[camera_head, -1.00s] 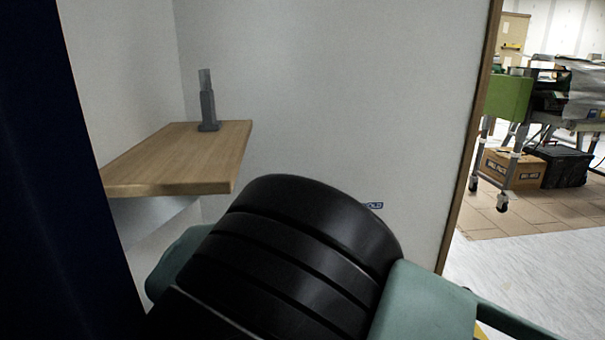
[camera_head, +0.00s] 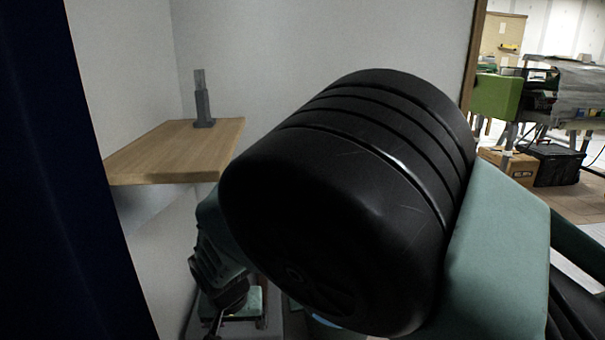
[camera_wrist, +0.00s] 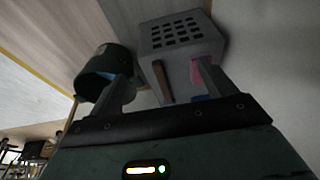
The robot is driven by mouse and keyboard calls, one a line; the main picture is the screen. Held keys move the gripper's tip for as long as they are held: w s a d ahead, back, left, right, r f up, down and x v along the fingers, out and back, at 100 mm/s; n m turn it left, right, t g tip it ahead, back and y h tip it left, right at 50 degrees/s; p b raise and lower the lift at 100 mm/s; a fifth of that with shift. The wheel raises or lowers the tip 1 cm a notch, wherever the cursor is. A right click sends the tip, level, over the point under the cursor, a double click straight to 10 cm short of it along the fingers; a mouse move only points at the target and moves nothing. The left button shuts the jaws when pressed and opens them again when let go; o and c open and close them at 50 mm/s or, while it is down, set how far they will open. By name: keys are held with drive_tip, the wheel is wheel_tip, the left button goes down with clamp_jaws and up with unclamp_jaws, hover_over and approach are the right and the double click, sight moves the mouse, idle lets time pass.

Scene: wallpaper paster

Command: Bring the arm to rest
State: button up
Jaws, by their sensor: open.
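My gripper (camera_wrist: 163,68) shows in the wrist view with its two fingers spread apart. No object is held between them. Beyond the fingers are a dark round bucket (camera_wrist: 98,72) on the left and a grey box with a grid of holes (camera_wrist: 180,36) in the middle. A thin wooden piece and a pink patch show by the box. In the head view my arm, with a large black joint and green links, fills the middle and lower right.
A wooden shelf (camera_head: 150,160) is fixed in the corner at the left, with a grey upright object (camera_head: 203,103) on it. A dark blue panel (camera_head: 50,200) stands at the far left. A cart and boxes are in the right background.

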drive_tip(key=s+d+r+n+g+p, duration=0.1)
drive_tip(key=s+d+r+n, duration=0.1)
drive_tip(key=s+d+r, duration=0.55)
drive_tip(key=s+d+r+n+g, duration=0.1)
drive_tip(key=s+d+r+n, duration=0.1)
drive_tip(key=s+d+r, duration=0.55)
drive_tip(key=s+d+r+n+g+p, duration=0.1)
drive_tip(key=s+d+r+n, duration=0.25)
drive_tip(key=s+d, duration=0.7)
wheel_tip(320, 180, up, 37)
drive_tip(key=w+d+p, duration=0.2)
drive_tip(key=p, duration=3.4)
drive_tip(key=shift+w+m, duration=0.3)
drive_tip(key=shift+m, duration=0.15)
